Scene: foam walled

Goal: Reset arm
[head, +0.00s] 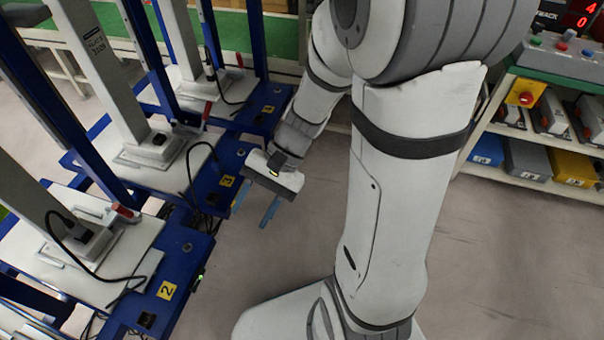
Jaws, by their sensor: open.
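My gripper (256,205) is at the end of my arm, left of the picture's middle. Its two blue fingers are spread apart and point down, with nothing between them. It hangs above the grey floor, beside the right edge of the blue rack near the yellow label 3 (227,181). My white and grey arm folds from the upper right down to it. I cannot tell whether the left finger touches the rack or is only in front of it.
A blue rack (188,246) with white plates, upright posts, black cables and red-handled clamps fills the left side. A yellow label 2 (167,290) is on its front. A shelf (540,184) with blue, grey and yellow bins stands at the right. Grey floor (490,270) is clear at lower right.

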